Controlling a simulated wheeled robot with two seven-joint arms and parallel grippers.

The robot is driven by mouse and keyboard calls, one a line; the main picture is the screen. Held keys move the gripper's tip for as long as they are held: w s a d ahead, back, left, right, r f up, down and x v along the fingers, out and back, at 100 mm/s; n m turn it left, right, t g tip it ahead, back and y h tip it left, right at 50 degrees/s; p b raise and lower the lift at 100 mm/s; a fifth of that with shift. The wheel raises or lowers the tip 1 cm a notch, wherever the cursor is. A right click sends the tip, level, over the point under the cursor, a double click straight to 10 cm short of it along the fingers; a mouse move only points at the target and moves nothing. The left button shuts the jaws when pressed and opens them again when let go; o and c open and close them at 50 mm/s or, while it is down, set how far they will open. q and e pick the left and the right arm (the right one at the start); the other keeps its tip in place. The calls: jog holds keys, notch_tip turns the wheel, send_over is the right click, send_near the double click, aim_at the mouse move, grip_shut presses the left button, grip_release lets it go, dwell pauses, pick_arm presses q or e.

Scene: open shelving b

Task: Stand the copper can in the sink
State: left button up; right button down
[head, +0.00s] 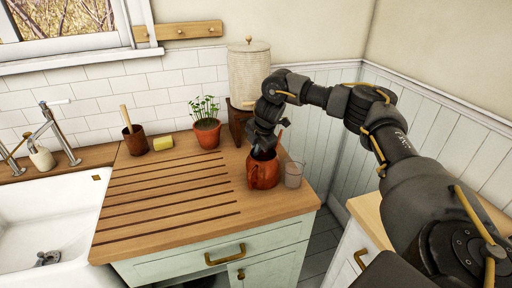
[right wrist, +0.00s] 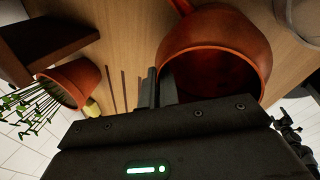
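The copper can (head: 264,174) is a reddish-brown vessel standing upright on the wooden counter near its right end. It also shows large in the right wrist view (right wrist: 222,32), with its dark open mouth facing the camera. My right gripper (head: 258,153) reaches down at the can's rim. In the right wrist view its two fingers (right wrist: 160,88) are close together, one outside the can's wall and one inside its mouth, pinching the rim. The white sink (head: 88,192) is at the left of the head view, with a drain in its bottom and no can in it. My left gripper is out of view.
A clear glass (head: 293,175) stands close to the can's right. A potted plant (head: 207,134), a yellow sponge (head: 163,143), a brown cup (head: 136,141) and a tall canister (head: 249,78) stand along the back. The grooved drainboard (head: 165,195) is clear. A tap (head: 62,135) rises behind the sink.

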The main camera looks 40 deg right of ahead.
jog(key=shift+a, duration=0.1)
jog(key=c, duration=1.6)
grip_release()
jog(key=shift+f, duration=0.1)
jog(key=shift+c, duration=0.2)
jog(key=v, duration=1.2)
jog(key=shift+r, duration=0.2)
